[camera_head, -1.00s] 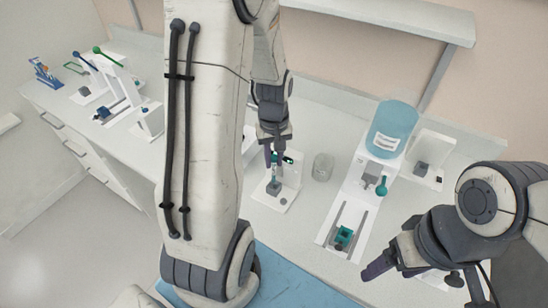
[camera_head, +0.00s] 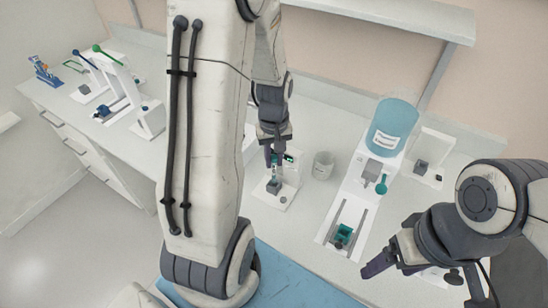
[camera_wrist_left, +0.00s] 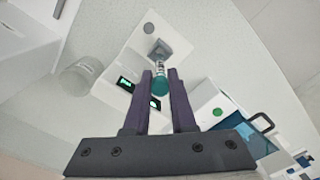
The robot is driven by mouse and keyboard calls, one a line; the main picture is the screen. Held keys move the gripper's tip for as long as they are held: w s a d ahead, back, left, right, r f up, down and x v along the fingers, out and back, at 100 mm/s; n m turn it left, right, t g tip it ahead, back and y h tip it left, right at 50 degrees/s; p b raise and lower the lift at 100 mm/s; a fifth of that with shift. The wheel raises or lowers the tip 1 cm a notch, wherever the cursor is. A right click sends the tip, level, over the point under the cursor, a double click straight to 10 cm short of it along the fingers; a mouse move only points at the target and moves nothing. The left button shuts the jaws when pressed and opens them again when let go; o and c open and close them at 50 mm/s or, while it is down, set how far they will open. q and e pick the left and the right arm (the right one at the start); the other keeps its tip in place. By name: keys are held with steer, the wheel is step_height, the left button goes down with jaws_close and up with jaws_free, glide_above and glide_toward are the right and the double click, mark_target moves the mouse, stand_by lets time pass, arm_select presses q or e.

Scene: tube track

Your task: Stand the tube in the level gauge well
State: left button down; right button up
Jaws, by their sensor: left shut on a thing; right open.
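The tube (camera_wrist_left: 159,70) is small and clear with a teal cap; it also shows in the head view (camera_head: 274,174). My left gripper (camera_wrist_left: 161,72) is shut on it near the cap, and it shows above the gauge in the head view (camera_head: 272,160). The level gauge (camera_head: 268,194) is a white stand with a small dark display. Its grey well block (camera_wrist_left: 157,48) is right at the tube's lower end. I cannot tell whether that end is inside the well. My right gripper (camera_head: 378,262) is open and empty at the front right.
A clear beaker (camera_head: 323,165) stands right of the gauge. Further right are a white track with a teal block (camera_head: 343,234), a blue container (camera_head: 391,126) and a green scoop (camera_head: 381,185). More white stands (camera_head: 148,121) are at the far left.

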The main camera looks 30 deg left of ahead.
arm_select(q)
steer(key=shift+f, duration=0.25)
steer(key=shift+f+b, duration=0.4)
steer(key=shift+f, duration=0.05)
steer(key=shift+f, duration=0.25)
stand_by(0.5)
steer(key=shift+f+b, duration=0.35)
steer(key=shift+b, duration=0.05)
steer(key=c, duration=0.7)
jaws_free()
steer(key=shift+o, duration=0.2)
